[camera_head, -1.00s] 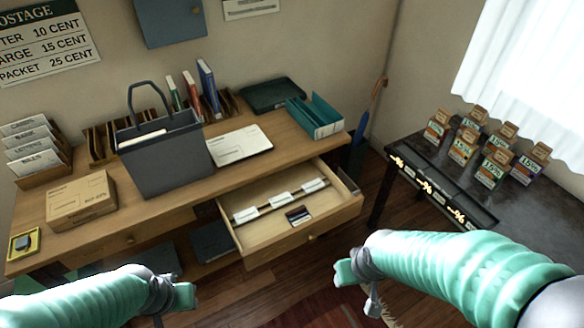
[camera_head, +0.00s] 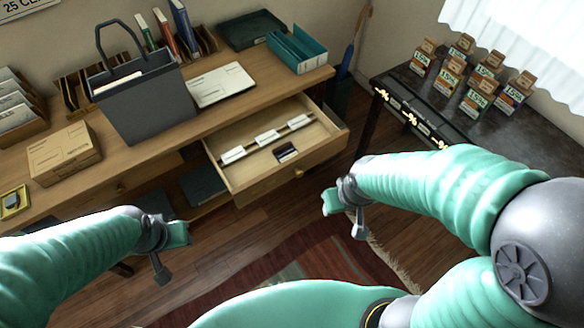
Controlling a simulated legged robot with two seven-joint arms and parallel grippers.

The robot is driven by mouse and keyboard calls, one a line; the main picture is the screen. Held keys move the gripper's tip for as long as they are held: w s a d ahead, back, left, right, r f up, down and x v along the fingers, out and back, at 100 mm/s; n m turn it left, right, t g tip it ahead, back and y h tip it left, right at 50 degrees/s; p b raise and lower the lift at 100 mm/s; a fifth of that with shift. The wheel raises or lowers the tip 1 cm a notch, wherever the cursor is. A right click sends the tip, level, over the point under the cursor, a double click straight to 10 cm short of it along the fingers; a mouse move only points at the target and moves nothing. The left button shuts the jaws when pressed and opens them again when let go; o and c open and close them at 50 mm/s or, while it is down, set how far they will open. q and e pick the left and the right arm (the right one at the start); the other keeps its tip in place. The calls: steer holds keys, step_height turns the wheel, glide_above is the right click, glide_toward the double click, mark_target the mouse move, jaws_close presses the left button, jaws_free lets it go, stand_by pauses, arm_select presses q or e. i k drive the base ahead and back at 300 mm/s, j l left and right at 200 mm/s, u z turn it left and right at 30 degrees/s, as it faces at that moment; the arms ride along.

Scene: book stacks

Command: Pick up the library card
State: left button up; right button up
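A small dark card with a pale stripe (camera_head: 286,152), which looks like the library card, lies flat in the open desk drawer (camera_head: 244,187), in front of the white-tabbed divider. My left gripper (camera_head: 170,254) is left of and below the drawer, over the floor, with its fingers apart and nothing between them. My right gripper (camera_head: 343,217) is right of and below the drawer, beyond its front face, also with its fingers apart and empty. Neither gripper touches the card.
The wooden desk (camera_head: 120,170) holds a grey basket (camera_head: 145,105), a cardboard box (camera_head: 63,155), a white envelope (camera_head: 220,84) and a teal holder (camera_head: 300,50). A dark table (camera_head: 400,85) with several small labelled packets stands at right.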

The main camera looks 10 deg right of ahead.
mark_target(285, 152)
steer(key=i+j, duration=0.3)
steer(key=i, duration=0.25)
steer(key=i+j+z, duration=0.1)
steer(key=i+j, duration=0.25)
steer(key=i, duration=0.2)
